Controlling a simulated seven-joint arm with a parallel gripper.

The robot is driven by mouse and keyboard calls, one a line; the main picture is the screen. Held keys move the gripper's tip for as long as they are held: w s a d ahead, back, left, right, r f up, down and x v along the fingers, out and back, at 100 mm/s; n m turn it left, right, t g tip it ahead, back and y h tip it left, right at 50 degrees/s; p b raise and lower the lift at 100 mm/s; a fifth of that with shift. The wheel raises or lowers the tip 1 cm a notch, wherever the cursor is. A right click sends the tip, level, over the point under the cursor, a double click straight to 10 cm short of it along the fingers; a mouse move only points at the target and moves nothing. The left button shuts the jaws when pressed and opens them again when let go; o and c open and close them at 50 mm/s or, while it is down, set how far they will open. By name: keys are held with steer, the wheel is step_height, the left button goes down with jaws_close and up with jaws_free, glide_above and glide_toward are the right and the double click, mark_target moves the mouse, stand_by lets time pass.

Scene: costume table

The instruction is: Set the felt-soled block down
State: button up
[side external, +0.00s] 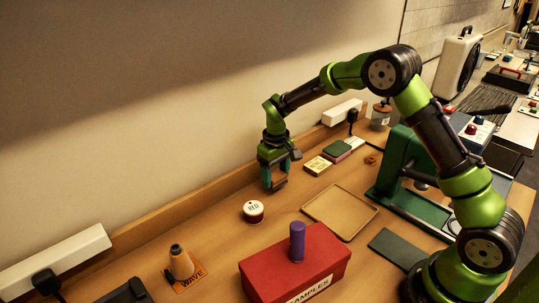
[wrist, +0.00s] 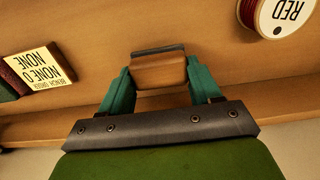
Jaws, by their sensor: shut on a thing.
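My gripper (side external: 273,178) hangs pointing down over the back part of the wooden table (side external: 215,250). Its two teal fingers are shut on the felt-soled block (wrist: 158,72), one finger on each side. In the wrist view the block is brown wood with a dark strip (wrist: 158,49) along its far edge. In the side view the block (side external: 279,184) is small, dark and partly hidden by a finger. I cannot tell whether its underside touches the table.
A spool marked RED (side external: 253,211) stands in front of the gripper. A shallow tan tray (side external: 318,203) lies to the right, with a yellow labelled pad (side external: 318,165) behind it. A red box (side external: 262,269) with a purple cylinder (side external: 298,240) is nearer. The back ledge (side external: 170,210) runs behind.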

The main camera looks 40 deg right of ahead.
steer(key=shift+f, duration=0.95)
steer(key=o, duration=1)
steer(key=shift+f, duration=0.15)
steer(key=shift+o, duration=0.2)
